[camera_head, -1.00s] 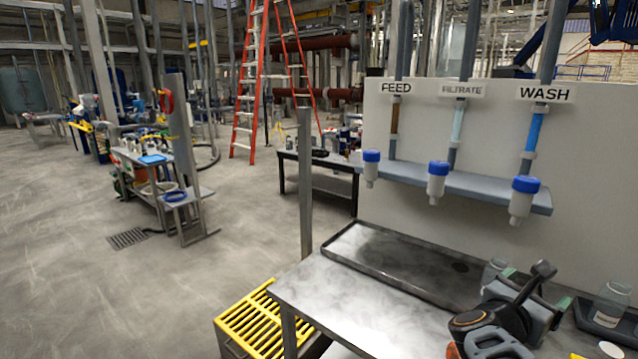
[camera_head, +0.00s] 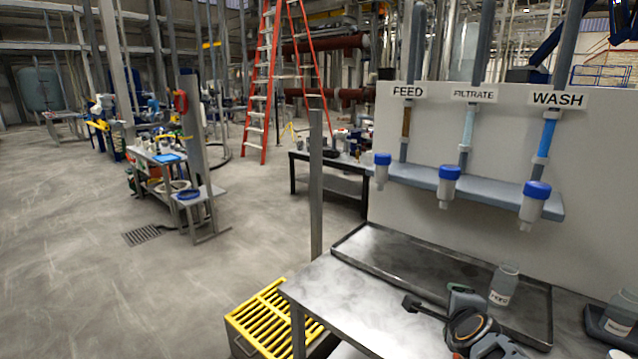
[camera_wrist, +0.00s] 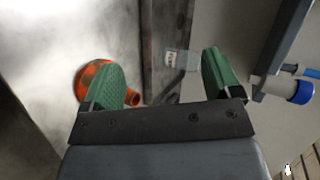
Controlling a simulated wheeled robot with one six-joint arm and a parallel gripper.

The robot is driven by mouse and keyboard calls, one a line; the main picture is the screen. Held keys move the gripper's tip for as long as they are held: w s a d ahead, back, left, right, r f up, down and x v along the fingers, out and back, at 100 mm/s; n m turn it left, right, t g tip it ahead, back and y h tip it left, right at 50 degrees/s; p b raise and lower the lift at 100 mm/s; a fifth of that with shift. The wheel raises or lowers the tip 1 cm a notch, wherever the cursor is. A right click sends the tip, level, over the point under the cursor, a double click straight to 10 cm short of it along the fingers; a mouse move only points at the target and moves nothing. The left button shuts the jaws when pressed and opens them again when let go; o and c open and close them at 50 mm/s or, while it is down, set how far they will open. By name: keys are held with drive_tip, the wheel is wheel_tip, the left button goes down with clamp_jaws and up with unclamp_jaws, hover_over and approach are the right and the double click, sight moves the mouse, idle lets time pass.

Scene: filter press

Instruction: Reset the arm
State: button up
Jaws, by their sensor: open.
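My arm and gripper show at the lower right of the head view, low over the steel bench (camera_head: 345,300). In the wrist view my gripper (camera_wrist: 163,82) has its two green finger pads wide apart, with nothing held between them. A clear labelled jar (camera_head: 503,284) stands on the dark tray (camera_head: 385,262) behind the arm. In the wrist view a labelled jar (camera_wrist: 181,60) shows beyond the gap between the fingers, apart from them. An orange rounded object (camera_wrist: 93,76) is partly hidden behind the left finger.
A panel marked FEED, FILTRATE and WASH (camera_head: 558,99) stands behind the bench, with blue-capped outlets (camera_head: 535,190) below a ledge. Another jar (camera_head: 620,315) sits in a small dark holder at right. A yellow grate (camera_head: 268,322) is left of the bench. Open floor lies left.

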drive_tip(key=s+a+r+n+g+y+p, duration=0.3)
drive_tip(key=s+a+n+g+p, duration=0.4)
drive_tip(key=n, duration=1.4)
drive_tip(key=shift+s+a+r+n+g+y+p, duration=0.35)
drive_tip(key=shift+s+a+r+p, duration=0.4)
drive_tip(key=shift+s+a, duration=1.45)
